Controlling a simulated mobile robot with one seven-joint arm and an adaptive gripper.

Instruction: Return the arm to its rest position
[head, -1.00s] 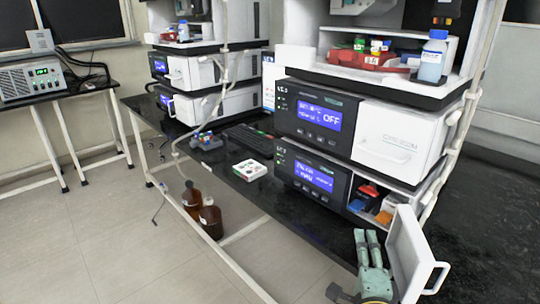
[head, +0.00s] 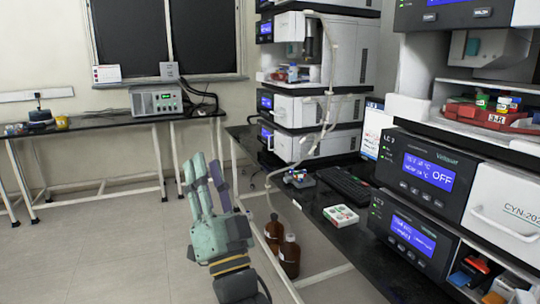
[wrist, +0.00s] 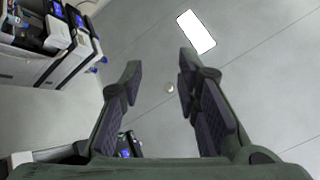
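My gripper (head: 204,183) is raised in front of the bench, over the floor area at the lower middle of the head view, with its fingers pointing up. In the wrist view my gripper (wrist: 157,88) has its two dark-padded fingers spread wide apart. Nothing is between them; behind the gap is a plain grey surface with a bright white rectangle (wrist: 196,32), likely the ceiling and a lamp. The gripper is clear of the bench and the instruments.
A black bench (head: 357,241) carries stacked instruments (head: 418,195), a keyboard (head: 344,184) and a small white tray (head: 341,216). Two brown bottles (head: 289,257) stand below it. A side table (head: 96,125) with a grey device (head: 157,101) stands at the back left. Open floor lies at left.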

